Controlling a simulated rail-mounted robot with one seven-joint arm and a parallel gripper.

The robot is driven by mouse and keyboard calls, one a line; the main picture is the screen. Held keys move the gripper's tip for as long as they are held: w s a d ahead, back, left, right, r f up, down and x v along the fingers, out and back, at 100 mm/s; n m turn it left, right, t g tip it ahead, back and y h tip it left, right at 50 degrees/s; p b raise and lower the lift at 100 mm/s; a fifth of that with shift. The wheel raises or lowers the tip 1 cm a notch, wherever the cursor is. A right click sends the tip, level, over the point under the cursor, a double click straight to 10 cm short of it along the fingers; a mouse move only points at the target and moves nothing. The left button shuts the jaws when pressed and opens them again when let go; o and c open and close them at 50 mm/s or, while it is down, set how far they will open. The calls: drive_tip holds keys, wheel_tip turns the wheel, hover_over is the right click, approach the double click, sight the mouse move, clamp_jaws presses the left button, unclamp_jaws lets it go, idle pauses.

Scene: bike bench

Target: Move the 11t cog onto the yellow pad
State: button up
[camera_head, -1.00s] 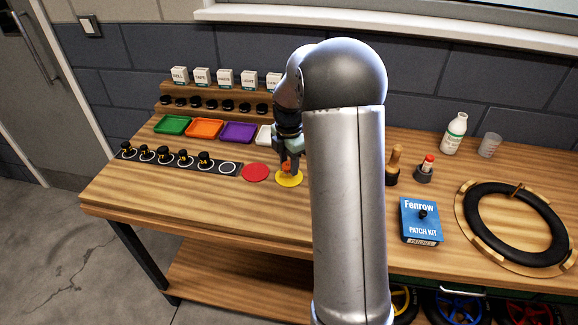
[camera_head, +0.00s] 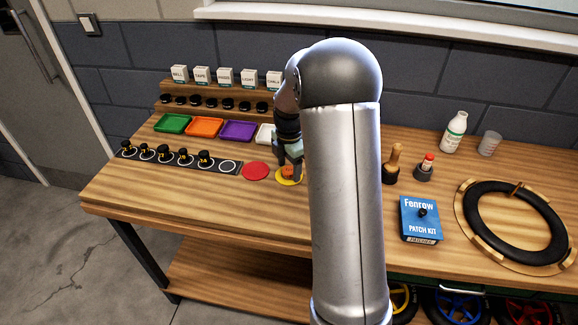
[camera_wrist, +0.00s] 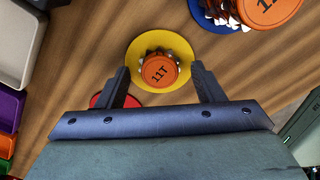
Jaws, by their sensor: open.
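The 11t cog (camera_wrist: 159,70), with an orange top marked 11T and metal teeth around it, sits on the yellow pad (camera_wrist: 180,44) in the wrist view. In the head view the cog (camera_head: 288,171) shows as a small orange shape on the yellow pad (camera_head: 285,182), partly covered by my gripper. My gripper (camera_wrist: 160,82) is open, with one finger on each side of the cog and a visible gap to both. Nothing is held between the fingers.
A red pad (camera_head: 255,171) lies just left of the yellow one. A larger orange-topped cog (camera_wrist: 262,8) rests on a blue pad (camera_wrist: 208,18). Green, orange and purple trays (camera_head: 238,131) and a row of black-knobbed pieces (camera_head: 164,154) stand left.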

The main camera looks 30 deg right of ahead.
sight(289, 170)
wheel_tip(289, 170, up, 12)
drive_tip(key=f, duration=0.1)
drive_tip(key=s+a+r+m, duration=0.2)
drive_tip(key=s+a+m, duration=0.65)
drive_tip(key=s, duration=0.25)
drive_tip(key=s+a+f+m, duration=0.3)
drive_tip(key=s+m, duration=0.2)
drive_tip(key=s, duration=0.3)
drive_tip(key=s+a+f+m, duration=0.2)
drive_tip(key=s+a+m, duration=0.2)
drive_tip(key=s, duration=0.4)
drive_tip(key=shift+s+a+f+m+b, duration=0.2)
drive_tip(key=shift+s+f+m+b, duration=0.15)
drive_tip(key=shift+m, duration=0.5)
